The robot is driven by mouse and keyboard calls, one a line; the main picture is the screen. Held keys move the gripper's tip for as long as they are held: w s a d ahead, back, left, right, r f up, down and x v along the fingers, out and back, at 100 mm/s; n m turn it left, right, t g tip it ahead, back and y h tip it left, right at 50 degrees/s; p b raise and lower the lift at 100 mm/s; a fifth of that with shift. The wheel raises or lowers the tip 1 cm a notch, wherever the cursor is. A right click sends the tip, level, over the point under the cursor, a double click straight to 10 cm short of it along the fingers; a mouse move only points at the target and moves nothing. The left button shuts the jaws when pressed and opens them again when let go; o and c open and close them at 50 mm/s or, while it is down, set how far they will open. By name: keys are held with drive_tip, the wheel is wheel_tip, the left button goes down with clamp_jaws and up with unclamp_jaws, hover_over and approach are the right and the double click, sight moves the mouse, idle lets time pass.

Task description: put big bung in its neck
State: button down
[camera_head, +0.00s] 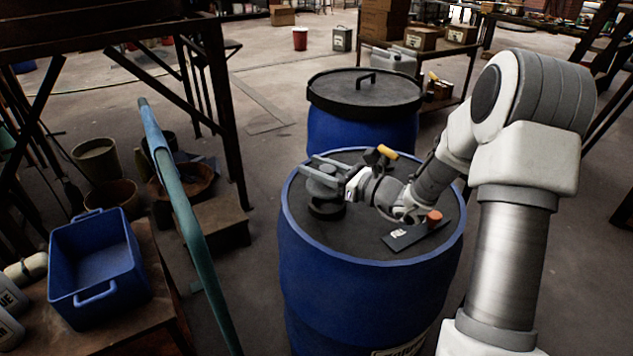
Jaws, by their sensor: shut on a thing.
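My gripper (314,168) is over the left part of the near blue drum's dark top (350,235), fingers pointing left. It is shut on a dark grey round piece, which looks like the big bung (322,186). Directly below it is a dark round neck (327,210) on the drum top. The bung looks upright and lined up over the neck; I cannot tell whether they touch. The fingers hide part of the bung.
A dark plate (402,239) with a small orange piece (434,217) lies right on the drum top. A yellow-ended piece (388,152) shows beside my wrist. A lidded blue drum (362,130) stands behind. A teal rail (185,215) and blue crate (97,260) are left.

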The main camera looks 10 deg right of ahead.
drive_tip(key=shift+f+b, duration=0.45)
drive_tip(key=shift+f, duration=1.2)
drive_tip(key=shift+f, duration=0.1)
drive_tip(key=shift+f+b, duration=0.35)
drive_tip(key=shift+f, duration=0.05)
drive_tip(key=shift+c, duration=1.8)
unclamp_jaws()
drive_tip(key=shift+r, duration=0.25)
drive_tip(key=p+v, duration=0.1)
drive_tip(key=v, duration=0.3)
drive_tip(key=p+v, duration=0.1)
drive_tip(key=v, duration=0.7)
drive_tip(key=shift+r+p, duration=0.3)
drive_tip(key=shift+p, duration=0.1)
